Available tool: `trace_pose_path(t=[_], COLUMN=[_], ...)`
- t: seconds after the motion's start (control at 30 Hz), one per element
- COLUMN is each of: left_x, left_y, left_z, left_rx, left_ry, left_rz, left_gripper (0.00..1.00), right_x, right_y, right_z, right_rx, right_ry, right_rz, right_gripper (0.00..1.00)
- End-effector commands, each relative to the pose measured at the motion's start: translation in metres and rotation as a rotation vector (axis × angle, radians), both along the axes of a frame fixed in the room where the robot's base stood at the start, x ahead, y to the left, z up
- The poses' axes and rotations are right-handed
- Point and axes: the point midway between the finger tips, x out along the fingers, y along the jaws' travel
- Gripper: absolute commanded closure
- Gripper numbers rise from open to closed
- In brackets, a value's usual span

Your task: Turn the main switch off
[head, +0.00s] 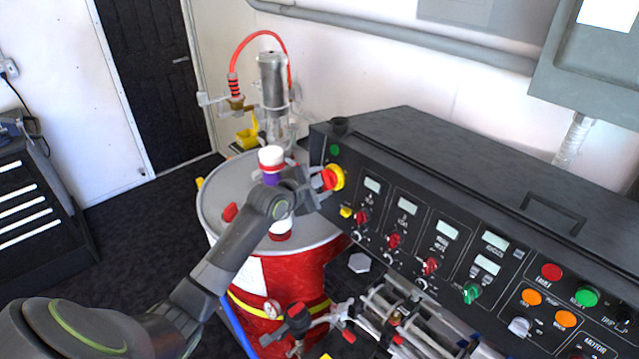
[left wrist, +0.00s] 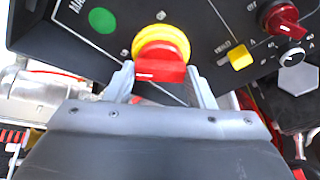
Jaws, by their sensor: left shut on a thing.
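The main switch (head: 338,174) is a red handle on a yellow round base at the left end of the black control panel. It also shows in the left wrist view (left wrist: 160,45), with a green round lamp to its left. My left gripper (head: 322,184) reaches the switch from the left and is shut on its red handle. In the left wrist view the fingers (left wrist: 160,88) stand on either side of the red handle, which has a small white mark on its front. My right gripper is in neither view.
The control panel (head: 465,160) carries several displays, knobs and buttons right of the switch. A red drum (head: 300,280) with a grey lid and a pump stands behind my left arm. Pipes and valves (head: 400,320) lie below the panel. A yellow button (left wrist: 240,56) sits close to the switch.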

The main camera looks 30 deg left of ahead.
Motion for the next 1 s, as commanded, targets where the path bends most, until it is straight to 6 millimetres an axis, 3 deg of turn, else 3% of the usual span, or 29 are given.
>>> trace_pose_path(t=[0.77,0.8,0.97,1.0], left_x=[-0.0002,-0.0002,0.0,0.0], left_y=[0.0004,0.0004,0.0004,0.0004], left_z=[-0.0013,-0.0013,-0.0008,-0.0007], left_rx=[-0.107,-0.107,-0.105,-0.105], left_ry=[0.041,0.041,0.039,0.038], left_rz=[0.021,0.021,0.02,0.021], left_gripper=[0.74,0.5,0.29,0.29], right_x=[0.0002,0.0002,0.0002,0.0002], right_y=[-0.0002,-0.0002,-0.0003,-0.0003], right_z=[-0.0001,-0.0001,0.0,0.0], right_rx=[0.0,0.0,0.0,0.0], right_ry=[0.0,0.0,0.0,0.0], right_rz=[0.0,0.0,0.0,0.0], right_gripper=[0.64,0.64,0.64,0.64])
